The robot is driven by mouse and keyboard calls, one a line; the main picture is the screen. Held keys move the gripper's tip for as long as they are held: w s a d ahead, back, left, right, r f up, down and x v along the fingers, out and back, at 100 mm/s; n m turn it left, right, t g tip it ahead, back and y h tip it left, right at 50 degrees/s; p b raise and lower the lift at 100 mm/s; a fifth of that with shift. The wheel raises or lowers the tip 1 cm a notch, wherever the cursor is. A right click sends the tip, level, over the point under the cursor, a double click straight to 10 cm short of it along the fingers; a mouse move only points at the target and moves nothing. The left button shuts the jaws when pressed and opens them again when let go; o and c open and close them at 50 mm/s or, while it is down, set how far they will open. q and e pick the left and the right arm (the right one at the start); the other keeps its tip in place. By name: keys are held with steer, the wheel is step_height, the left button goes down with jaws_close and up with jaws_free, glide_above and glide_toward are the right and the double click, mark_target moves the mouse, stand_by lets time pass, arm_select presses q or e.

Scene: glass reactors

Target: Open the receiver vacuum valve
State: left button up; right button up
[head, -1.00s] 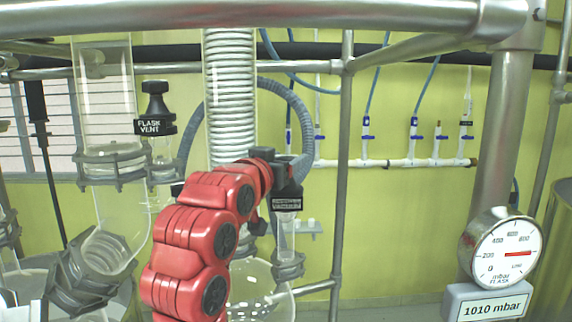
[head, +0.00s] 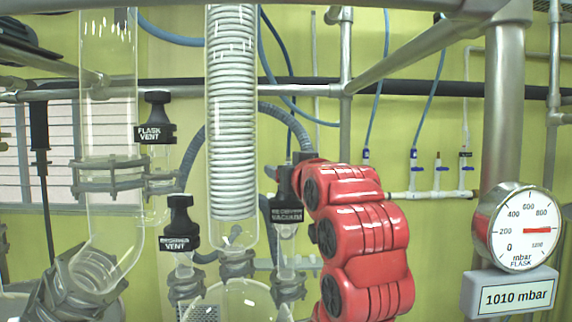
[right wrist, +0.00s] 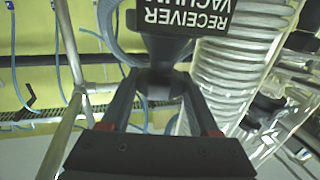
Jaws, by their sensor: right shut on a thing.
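The receiver vacuum valve (head: 286,190) is a black knob with a white-lettered label, upright on a glass neck right of the coil condenser. My right gripper (head: 303,158) is at the knob's top, with its red arm coming up from the lower right. In the right wrist view, the valve's label (right wrist: 195,18) appears upside down, and my right gripper (right wrist: 160,82) has its two dark fingers on either side of the knob, shut on it. The fingertips are partly hidden in the head view. My left gripper is not in view.
The receiver vent valve (head: 180,222) and flask vent valve (head: 156,118) stand to the left. The glass coil condenser (head: 232,120) is close beside the vacuum valve. Metal frame bars (head: 345,140) cross behind. The flask gauge (head: 520,228) with a 1010 mbar display (head: 516,293) is at right.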

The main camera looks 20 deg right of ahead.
steer(key=shift+n+y+p, duration=0.5)
steer(key=shift+y, duration=0.3)
steer(key=o, duration=1.1)
steer(key=shift+w, duration=0.1)
